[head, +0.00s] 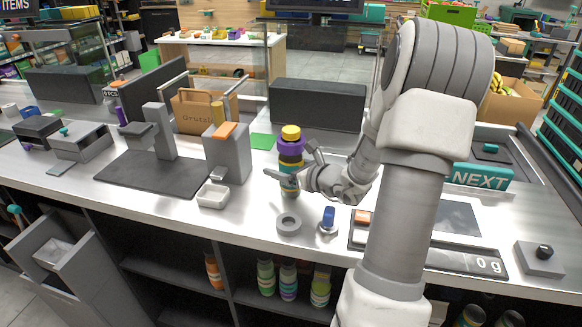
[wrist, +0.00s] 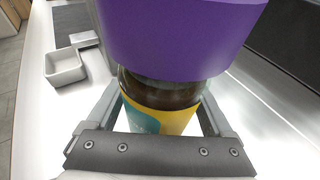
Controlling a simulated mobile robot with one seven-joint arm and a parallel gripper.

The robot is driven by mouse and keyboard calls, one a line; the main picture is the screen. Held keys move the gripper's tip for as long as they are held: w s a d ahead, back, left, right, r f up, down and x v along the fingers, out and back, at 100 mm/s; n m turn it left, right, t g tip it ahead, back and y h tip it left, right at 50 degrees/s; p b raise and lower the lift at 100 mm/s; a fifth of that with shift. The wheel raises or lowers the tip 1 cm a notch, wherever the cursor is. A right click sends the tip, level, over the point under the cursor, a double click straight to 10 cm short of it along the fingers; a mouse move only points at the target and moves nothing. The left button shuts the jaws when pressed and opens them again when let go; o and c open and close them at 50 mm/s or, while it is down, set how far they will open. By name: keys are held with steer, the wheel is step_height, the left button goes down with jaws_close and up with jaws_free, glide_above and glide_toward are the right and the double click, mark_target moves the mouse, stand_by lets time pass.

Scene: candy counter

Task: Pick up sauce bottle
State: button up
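The sauce bottle (head: 290,148) stands upright on the counter, with a yellow cap, purple upper part, dark brown body and a yellow and teal label. My gripper (head: 288,176) is level with the label, with one finger passing in front of the bottle. In the wrist view the purple part of the bottle (wrist: 180,35) fills the top middle. The label sits between the two fingers of my gripper (wrist: 160,105), with narrow gaps showing beside it, so the gripper looks open around it. The bottle's far side is hidden.
A grey ring (head: 288,223) and a blue-topped item (head: 328,218) lie just in front of the bottle. A grey dispenser (head: 228,152) with a small white tray (head: 212,195) stands to the left. More bottles (head: 288,280) stand on the shelf below the counter (head: 250,222).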

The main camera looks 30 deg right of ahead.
jaws_close()
steer(key=shift+r, duration=0.1)
stand_by(0.3)
